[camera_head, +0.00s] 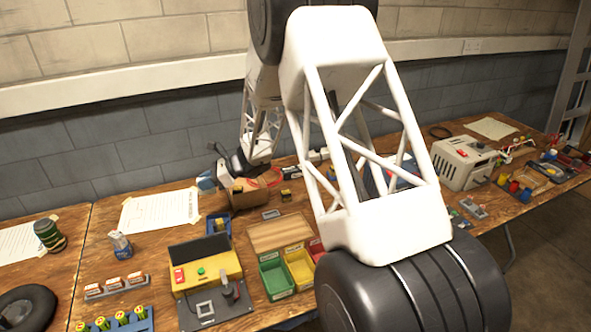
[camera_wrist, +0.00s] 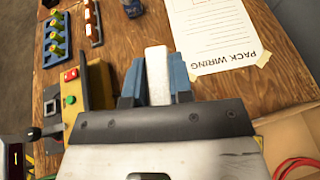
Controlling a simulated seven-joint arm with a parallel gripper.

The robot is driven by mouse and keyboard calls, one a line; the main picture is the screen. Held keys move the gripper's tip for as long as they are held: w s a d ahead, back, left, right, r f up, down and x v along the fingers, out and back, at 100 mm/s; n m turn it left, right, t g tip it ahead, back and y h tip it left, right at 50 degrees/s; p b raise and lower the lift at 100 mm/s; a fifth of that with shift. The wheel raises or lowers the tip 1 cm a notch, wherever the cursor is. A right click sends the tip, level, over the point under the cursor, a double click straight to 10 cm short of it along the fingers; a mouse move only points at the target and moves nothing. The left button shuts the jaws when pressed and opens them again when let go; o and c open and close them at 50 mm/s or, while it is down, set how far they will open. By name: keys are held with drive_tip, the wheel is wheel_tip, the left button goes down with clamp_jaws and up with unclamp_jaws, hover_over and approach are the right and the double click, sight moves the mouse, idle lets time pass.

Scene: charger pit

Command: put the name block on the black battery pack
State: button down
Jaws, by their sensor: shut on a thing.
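My gripper (camera_wrist: 156,85) shows in the wrist view with two blue fingers shut on a pale, narrow block (camera_wrist: 156,70), which I take for the name block. Its face and any lettering are turned from view. In the head view my gripper (camera_head: 208,182) is small, above the back of the bench, just left of the cardboard box; the held block cannot be made out there. I cannot pick out the black battery pack with certainty. A small dark block with yellow (camera_head: 286,196) stands right of the box, and a darker block (camera_head: 290,173) lies behind it.
A yellow control box (camera_head: 208,272) stands front left of the cardboard box (camera_head: 246,198), beside green, yellow and red bins (camera_head: 275,278). A wiring sheet (camera_head: 158,213) is taped to the bench. A pale charger unit (camera_head: 462,163) stands right. My arm hides the bench's middle.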

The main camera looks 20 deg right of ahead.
drive_tip(key=w+d+m+t+h, duration=0.2)
drive_tip(key=d+m+t+h, duration=0.35)
drive_tip(key=d, duration=2.95)
drive_tip(key=shift+m+t+y, duration=0.65)
drive_tip(key=shift+y, duration=0.3)
wheel_tip(320, 180, down, 6)
drive_tip(key=shift+s+a+r, duration=0.1)
drive_tip(key=shift+s+a, duration=0.05)
hover_over(296, 168)
drive_tip(key=shift+a+f, duration=0.1)
drive_tip(key=shift+f, duration=0.7)
drive_tip(key=shift+f, duration=0.15)
drive_tip(key=shift+f, duration=1.6)
